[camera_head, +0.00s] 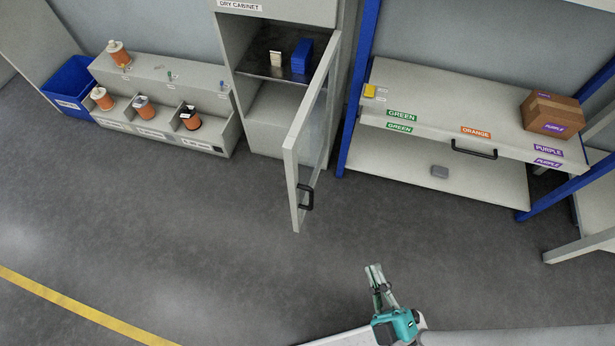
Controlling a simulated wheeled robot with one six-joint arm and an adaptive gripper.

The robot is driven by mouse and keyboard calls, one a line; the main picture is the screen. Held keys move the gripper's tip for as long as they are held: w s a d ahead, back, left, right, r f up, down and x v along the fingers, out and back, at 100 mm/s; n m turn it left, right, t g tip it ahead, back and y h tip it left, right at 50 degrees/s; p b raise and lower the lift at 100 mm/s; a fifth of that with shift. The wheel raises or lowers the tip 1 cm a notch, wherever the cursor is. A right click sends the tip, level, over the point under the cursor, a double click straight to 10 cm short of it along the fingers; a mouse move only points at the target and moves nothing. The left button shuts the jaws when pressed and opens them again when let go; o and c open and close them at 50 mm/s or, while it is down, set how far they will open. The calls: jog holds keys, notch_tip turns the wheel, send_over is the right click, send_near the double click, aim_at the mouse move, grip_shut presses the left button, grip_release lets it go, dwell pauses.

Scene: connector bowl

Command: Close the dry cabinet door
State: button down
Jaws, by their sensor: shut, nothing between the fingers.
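The dry cabinet (244,52) stands against the back wall at upper middle, its label on the top edge. Its door (291,178) is swung wide open toward me, hinged on the right side, with a glass pane in a pale frame. A black handle (306,197) is on the door near its free edge. Inside, a blue box (301,56) and a small pale item (276,58) rest on a dark shelf. My gripper (374,268) is shut and empty over the floor, in front and to the right of the door, apart from it.
Right of the cabinet is a workbench (420,90) with blue posts, a brown box (551,113) and a drawer handle (474,151). Left is a spool rack (160,73) and a blue bin (72,84). The floor (180,230) before the cabinet is clear.

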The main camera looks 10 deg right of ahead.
jog(key=w+a+f+n+t+y, duration=0.1)
jog(key=w+f+n+y, duration=0.1)
jog(key=w+n+y, duration=0.3)
jog(key=w+a+f+n, duration=0.1)
jog(key=w+n, duration=0.3)
jog(key=n, duration=0.3)
jog(key=n+g+y, duration=0.9)
jog(key=n+g, duration=0.2)
jog(key=n, duration=1.5)
send_near(298, 178)
jog(key=x, duration=0.7)
jog(key=shift+a+r, duration=0.1)
jog(key=shift+r, duration=0.1)
jog(key=shift+a, duration=0.15)
